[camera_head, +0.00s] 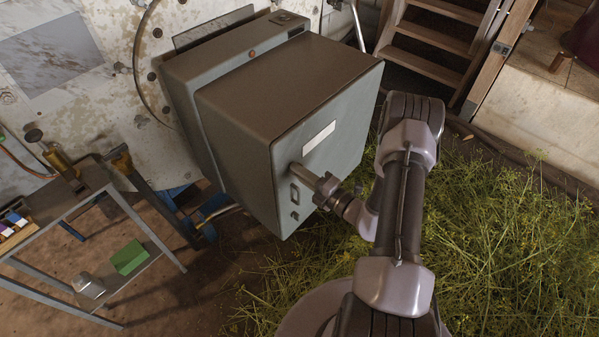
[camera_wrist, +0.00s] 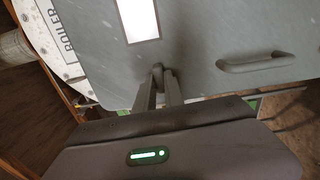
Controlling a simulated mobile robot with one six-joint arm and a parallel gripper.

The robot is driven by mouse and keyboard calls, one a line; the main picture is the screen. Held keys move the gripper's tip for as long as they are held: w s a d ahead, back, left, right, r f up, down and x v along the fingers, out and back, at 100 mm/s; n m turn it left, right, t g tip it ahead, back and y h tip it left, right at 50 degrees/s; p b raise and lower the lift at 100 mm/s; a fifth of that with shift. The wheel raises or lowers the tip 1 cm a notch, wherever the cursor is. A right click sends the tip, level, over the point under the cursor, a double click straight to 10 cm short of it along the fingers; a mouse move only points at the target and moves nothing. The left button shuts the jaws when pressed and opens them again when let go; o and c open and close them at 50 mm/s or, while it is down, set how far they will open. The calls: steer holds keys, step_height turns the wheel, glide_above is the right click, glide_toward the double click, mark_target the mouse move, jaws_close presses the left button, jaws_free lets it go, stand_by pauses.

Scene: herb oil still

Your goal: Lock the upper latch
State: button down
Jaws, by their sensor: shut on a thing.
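A grey cabinet (camera_head: 320,100) has its front door facing my arm. In the wrist view the grey door (camera_wrist: 200,50) fills the upper part. My gripper (camera_head: 308,175) reaches the door below its white label, beside the door handle (camera_head: 294,193). In the wrist view the two fingers of my gripper (camera_wrist: 160,85) are close together on the upper latch (camera_wrist: 157,68), a small grey knob or lever between the label and the handle (camera_wrist: 253,63). The fingers hide most of the latch, so its exact turn is unclear. A small lower fitting (camera_head: 295,215) shows under the handle.
A large pale worn tank (camera_head: 70,40) stands behind the cabinet. A metal trolley (camera_head: 100,195) with a green block (camera_head: 129,257) is at the left. Cut herbs (camera_head: 490,240) cover the ground at right, with wooden steps (camera_head: 440,40) behind.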

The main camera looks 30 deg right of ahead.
stand_by(0.4)
steer(key=c, duration=1.5)
jaws_free()
steer(key=shift+o, duration=0.2)
steer(key=p+v, duration=0.3)
steer(key=v, duration=1.4)
steer(key=shift+s, duration=0.2)
